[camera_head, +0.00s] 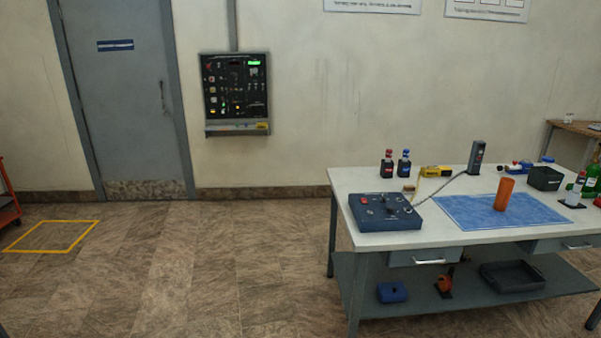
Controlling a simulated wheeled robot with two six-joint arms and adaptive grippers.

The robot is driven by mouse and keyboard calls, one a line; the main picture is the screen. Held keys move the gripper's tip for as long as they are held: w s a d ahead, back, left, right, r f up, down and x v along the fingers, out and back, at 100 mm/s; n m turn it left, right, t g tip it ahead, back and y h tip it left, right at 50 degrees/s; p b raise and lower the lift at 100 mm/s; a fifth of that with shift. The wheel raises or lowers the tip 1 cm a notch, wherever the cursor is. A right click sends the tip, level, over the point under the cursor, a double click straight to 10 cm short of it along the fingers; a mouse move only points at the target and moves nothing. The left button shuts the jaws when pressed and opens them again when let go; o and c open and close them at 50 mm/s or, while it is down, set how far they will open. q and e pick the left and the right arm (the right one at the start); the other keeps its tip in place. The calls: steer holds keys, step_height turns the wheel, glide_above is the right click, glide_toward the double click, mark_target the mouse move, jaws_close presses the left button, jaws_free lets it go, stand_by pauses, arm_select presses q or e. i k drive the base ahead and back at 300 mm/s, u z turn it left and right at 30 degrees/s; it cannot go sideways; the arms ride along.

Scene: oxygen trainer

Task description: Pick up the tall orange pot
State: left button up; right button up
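The tall orange pot (504,194) stands on a blue mat (462,211) on the white-topped workbench (347,185) at the right of the head view. It looks like a plain narrow cylinder, leaning slightly in the picture. Nothing covers it. Neither of my grippers is in view.
A blue-grey box with knobs (385,211) sits left of the mat, cabled to a dark upright device (476,157). Bottles (387,165), a yellow tool (435,171) and a black bin (544,178) stand around the mat. The floor (210,260) left of the bench is clear.

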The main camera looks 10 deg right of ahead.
mark_target(506, 186)
steer(key=z, duration=0.7)
steer(key=i, duration=0.95)
steer(key=z, duration=0.9)
